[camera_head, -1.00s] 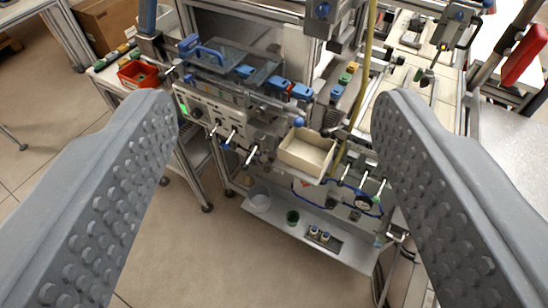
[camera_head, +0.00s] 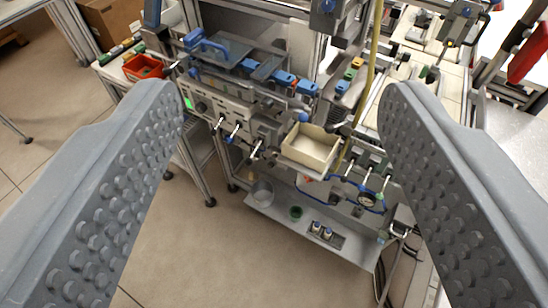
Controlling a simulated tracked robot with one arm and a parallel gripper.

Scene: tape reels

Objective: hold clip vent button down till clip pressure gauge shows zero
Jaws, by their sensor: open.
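My gripper (camera_head: 280,112) is open, its two grey studded fingers wide apart at the left and right of the view, with nothing between them close up. The workstation stands beyond the fingertips, apart from them. A small round gauge (camera_head: 367,199) with a pale face sits on the lower right panel, in a loop of blue tube; its reading is too small to tell. It may be the clip pressure gauge. Several toggle levers (camera_head: 367,174) stand just above it. I cannot tell which control is the clip vent button.
A cream bin (camera_head: 311,148) sits mid-station, right of a grey control panel (camera_head: 222,107) with a green display and levers. A lower shelf (camera_head: 290,222) holds small cups. A red bin (camera_head: 143,67) is at upper left. Open floor (camera_head: 200,255) lies in front.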

